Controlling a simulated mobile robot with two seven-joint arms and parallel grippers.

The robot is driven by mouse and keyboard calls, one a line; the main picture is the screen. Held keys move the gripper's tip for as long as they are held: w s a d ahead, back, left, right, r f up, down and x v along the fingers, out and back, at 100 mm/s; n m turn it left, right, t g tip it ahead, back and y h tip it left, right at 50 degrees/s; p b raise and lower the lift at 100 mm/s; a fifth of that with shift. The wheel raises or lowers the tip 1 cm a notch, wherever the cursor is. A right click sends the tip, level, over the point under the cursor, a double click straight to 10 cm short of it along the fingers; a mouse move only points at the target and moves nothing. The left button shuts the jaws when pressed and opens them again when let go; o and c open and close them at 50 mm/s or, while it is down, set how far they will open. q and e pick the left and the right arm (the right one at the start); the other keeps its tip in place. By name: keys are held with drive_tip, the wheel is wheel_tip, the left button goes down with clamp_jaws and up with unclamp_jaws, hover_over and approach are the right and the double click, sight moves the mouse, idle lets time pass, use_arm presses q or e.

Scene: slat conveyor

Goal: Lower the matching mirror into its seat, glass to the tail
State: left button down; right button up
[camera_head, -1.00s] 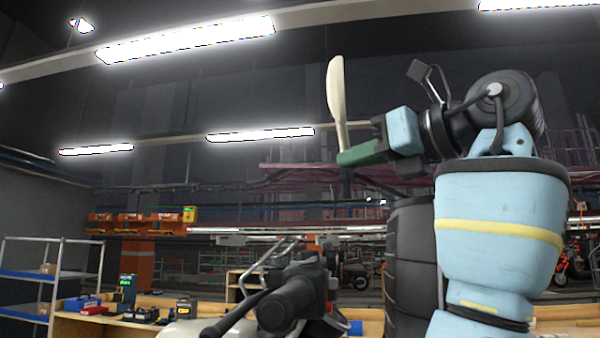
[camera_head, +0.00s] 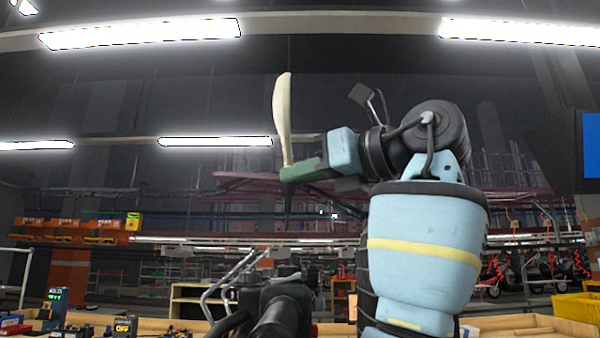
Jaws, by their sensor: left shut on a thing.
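My left gripper (camera_head: 303,170) is shut on a cream-coloured mirror (camera_head: 284,115). The mirror stands upright and shows nearly edge-on, so which way its glass faces cannot be told. A thin dark stem (camera_head: 288,203) points down below the jaws. Under it, at the bottom middle, is a dark handlebar assembly (camera_head: 280,303) with a black grip towards me. A clear gap shows in the picture between the stem and the handlebar. The mirror's seat cannot be made out. My right gripper is not in view.
A wooden bench (camera_head: 530,330) runs along the bottom. Small devices, one marked OFF (camera_head: 124,326), stand at the lower left. A yellow bin (camera_head: 578,307) is at the lower right, a blue screen (camera_head: 592,145) above it. The air around the mirror looks clear.

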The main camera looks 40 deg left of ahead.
use_arm(q)
drive_tip(key=shift+f, duration=3.3)
drive_tip(key=shift+f, duration=2.05)
